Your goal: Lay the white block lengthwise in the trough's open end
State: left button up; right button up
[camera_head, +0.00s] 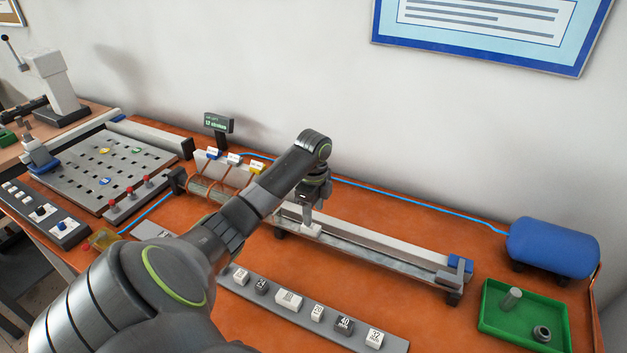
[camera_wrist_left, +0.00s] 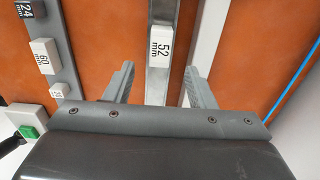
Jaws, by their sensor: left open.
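The white block (camera_head: 311,230), marked 52 mm in the wrist view (camera_wrist_left: 159,44), lies lengthwise on the metal trough (camera_head: 385,262), near its left end in the head view. The trough also runs through the wrist view (camera_wrist_left: 158,88). My left gripper (camera_head: 307,205) is just above the block, pointing down. In the wrist view its two fingers (camera_wrist_left: 160,72) are apart, one to each side of the trough line, with nothing clamped between them. The block's contact with the trough floor is hard to tell. My right gripper is not in view.
A grey rack (camera_head: 310,318) with several marked blocks lies in front of the trough. A coil unit (camera_head: 215,180) stands left of the trough. A green tray (camera_head: 520,318) and a blue tank (camera_head: 553,247) are at the right. Bare orange table lies between rack and trough.

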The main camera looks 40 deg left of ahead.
pick_arm(q)
notch_tip(320, 180, up, 12)
jog(key=p, duration=0.5)
jog(key=shift+f, duration=0.25)
jog(key=shift+f, duration=0.1)
